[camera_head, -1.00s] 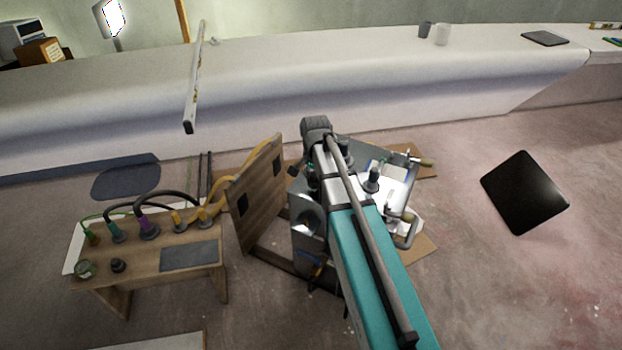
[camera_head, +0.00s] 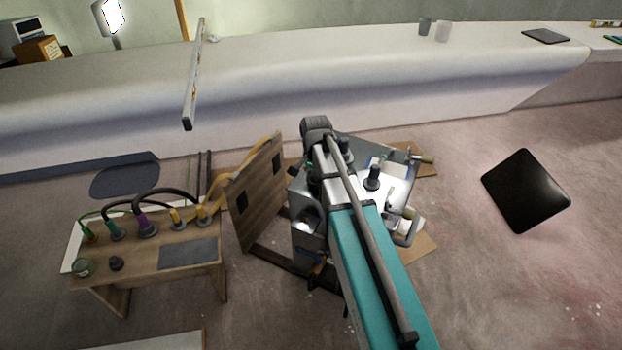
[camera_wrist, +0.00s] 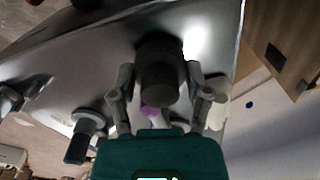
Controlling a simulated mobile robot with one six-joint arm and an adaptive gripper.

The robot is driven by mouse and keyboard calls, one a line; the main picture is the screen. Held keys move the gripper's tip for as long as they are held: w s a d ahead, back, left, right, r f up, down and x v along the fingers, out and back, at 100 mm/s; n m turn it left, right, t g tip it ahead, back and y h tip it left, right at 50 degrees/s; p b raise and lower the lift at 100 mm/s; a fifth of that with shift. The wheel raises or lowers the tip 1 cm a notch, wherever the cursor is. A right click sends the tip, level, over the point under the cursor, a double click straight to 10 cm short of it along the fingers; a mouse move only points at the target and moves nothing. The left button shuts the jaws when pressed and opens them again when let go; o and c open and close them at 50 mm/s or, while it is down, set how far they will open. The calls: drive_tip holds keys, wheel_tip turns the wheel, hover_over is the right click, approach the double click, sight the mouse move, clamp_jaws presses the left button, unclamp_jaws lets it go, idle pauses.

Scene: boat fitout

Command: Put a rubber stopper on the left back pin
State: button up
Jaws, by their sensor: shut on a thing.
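My gripper (camera_wrist: 160,72) shows in the wrist view, with its two fingers closed on either side of a dark, round rubber stopper (camera_wrist: 158,78). The stopper is over the grey metal plate (camera_wrist: 50,75); whether it touches a pin beneath is hidden. In the head view my arm covers the gripper and much of the metal unit (camera_head: 306,240). Dark upright pegs stand on its top, one (camera_head: 372,176) right of my arm and one (camera_head: 345,147) behind it. A dark-topped peg (camera_wrist: 85,135) is left of my gripper in the wrist view.
An upright wooden panel (camera_head: 257,195) is close to the unit's left side. A clamp handle (camera_head: 423,159) sticks out right.

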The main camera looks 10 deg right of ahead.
drive_tip(key=shift+f+b, duration=0.6)
drive_tip(key=shift+f, duration=0.05)
idle(0.6)
idle(0.3)
drive_tip(key=o, duration=1.2)
drive_tip(key=shift+r, duration=0.1)
drive_tip(key=shift+r+p, duration=4.2)
drive_tip(key=shift+p, duration=0.1)
drive_tip(key=shift+s, duration=0.1)
